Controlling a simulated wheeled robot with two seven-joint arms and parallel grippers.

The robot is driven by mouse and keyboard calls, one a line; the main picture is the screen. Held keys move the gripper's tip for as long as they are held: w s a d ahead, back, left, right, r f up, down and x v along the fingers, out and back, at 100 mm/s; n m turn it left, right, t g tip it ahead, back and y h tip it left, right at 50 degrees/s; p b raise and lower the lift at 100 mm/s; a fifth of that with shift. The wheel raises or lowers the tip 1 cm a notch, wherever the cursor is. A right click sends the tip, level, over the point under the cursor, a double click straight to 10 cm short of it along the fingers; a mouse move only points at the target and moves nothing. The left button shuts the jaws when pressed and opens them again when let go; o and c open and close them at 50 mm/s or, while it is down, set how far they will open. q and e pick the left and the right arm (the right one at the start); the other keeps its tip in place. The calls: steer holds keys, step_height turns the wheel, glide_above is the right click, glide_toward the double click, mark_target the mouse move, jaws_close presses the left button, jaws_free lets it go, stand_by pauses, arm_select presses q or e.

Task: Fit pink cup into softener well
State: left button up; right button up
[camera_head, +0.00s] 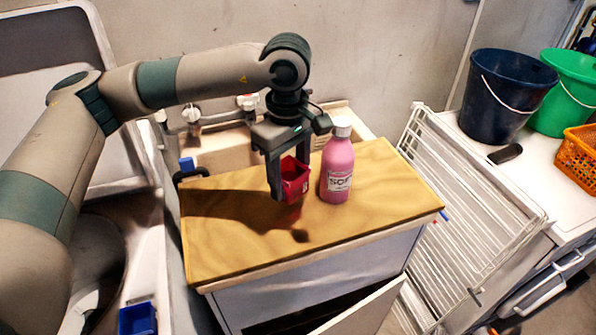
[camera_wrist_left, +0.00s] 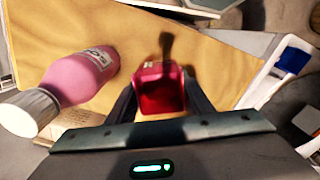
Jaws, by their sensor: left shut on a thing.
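The pink cup (camera_head: 295,177), a small deep-pink square cup, is held between the fingers of my left gripper (camera_head: 289,180), above the wooden top (camera_head: 390,205). In the left wrist view the cup (camera_wrist_left: 161,92) shows its open mouth, between the two dark fingers (camera_wrist_left: 160,103). A dark spot (camera_head: 299,236) marks the wood just in front of the cup; I cannot tell whether it is an opening or a shadow. A blue box (camera_head: 137,319) sits in a white tray-like part at lower left. I cannot identify the softener well for certain. My right gripper is not in view.
A pink softener bottle (camera_head: 337,170) with a white cap stands close to the right of the cup. A white wire rack (camera_head: 460,215) is beyond the right edge. A dark blue bucket (camera_head: 505,98), green bucket (camera_head: 570,90) and orange basket (camera_head: 578,158) stand farther right.

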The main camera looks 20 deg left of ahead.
arm_select(q)
steer(key=m, duration=0.2)
steer(key=s+a+m, duration=0.1)
steer(key=m, duration=0.1)
steer(key=a+f+m, duration=0.1)
steer(key=m, duration=0.2)
steer(key=shift+s, duration=0.25)
steer(key=m, duration=0.4)
steer(key=s+a+f+m, duration=0.1)
steer(key=shift+s+a+m, duration=0.1)
steer(key=shift+m, duration=0.3)
